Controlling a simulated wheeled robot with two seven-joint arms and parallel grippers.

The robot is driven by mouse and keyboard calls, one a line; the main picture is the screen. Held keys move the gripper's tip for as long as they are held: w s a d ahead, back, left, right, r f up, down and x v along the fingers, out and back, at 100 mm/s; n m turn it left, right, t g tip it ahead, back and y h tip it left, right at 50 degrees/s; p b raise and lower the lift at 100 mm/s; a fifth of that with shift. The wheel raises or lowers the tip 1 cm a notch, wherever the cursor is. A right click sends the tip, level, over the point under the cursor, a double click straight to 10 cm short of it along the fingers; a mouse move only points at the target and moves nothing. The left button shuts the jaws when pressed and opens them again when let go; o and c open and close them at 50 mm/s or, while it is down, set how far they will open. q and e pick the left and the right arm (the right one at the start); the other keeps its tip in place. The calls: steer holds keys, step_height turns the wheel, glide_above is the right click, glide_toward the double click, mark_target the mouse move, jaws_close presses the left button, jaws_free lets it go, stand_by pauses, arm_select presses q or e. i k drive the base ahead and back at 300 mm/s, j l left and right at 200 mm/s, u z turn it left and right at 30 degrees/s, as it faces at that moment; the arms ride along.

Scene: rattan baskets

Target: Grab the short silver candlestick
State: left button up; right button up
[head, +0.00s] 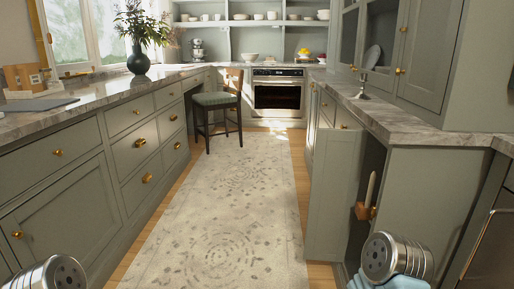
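A small silver candlestick (362,86) stands upright on the right marble counter (385,112), near its inner edge. It is short, with a narrow stem. Neither of my grippers shows in the head view. Only rounded metal parts of my arms show at the bottom left and bottom right corners, well apart from the candlestick.
A cabinet door (332,200) stands open below the right counter. A dark chair (220,100) stands at the left counter. A dark vase (138,60) with a plant is on that counter. A pale rug (225,190) covers the clear aisle toward the oven (279,92).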

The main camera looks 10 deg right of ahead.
mark_target(361, 95)
steer(key=i+u, duration=0.45)
steer(key=i, duration=0.65)
steer(key=i+j+z, duration=0.1)
steer(key=i+z, duration=0.3)
steer(key=i+j+z, duration=0.2)
steer(key=i+z, duration=0.25)
